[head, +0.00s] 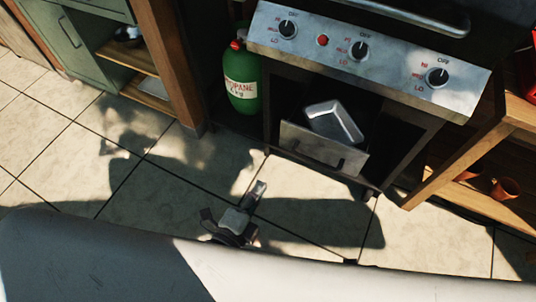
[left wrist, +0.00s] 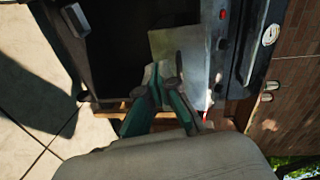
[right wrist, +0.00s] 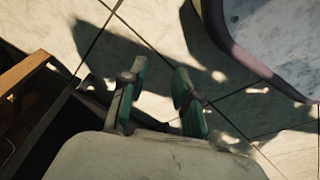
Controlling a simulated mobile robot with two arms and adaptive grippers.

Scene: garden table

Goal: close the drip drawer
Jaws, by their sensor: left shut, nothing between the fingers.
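The drip drawer stands partly out of the grill's lower opening in the head view. Its pale front panel (head: 322,149) has a dark handle, and a metal tray (head: 334,122) sits tilted behind it. My left gripper (head: 258,190) is in front of and below the drawer in the head view, apart from the handle. In the left wrist view its green-sided fingers (left wrist: 162,78) are together and empty, overlapping the pale drawer front (left wrist: 178,47); contact cannot be told. My right gripper (right wrist: 158,82) is open and empty over the floor tiles, out of the head view.
The grill's control panel (head: 368,50) with knobs is above the drawer. A green propane bottle (head: 241,82) stands left of the grill. A wooden shelf (head: 470,165) with clay pots is at the right. Tiled floor (head: 300,195) is clear in front.

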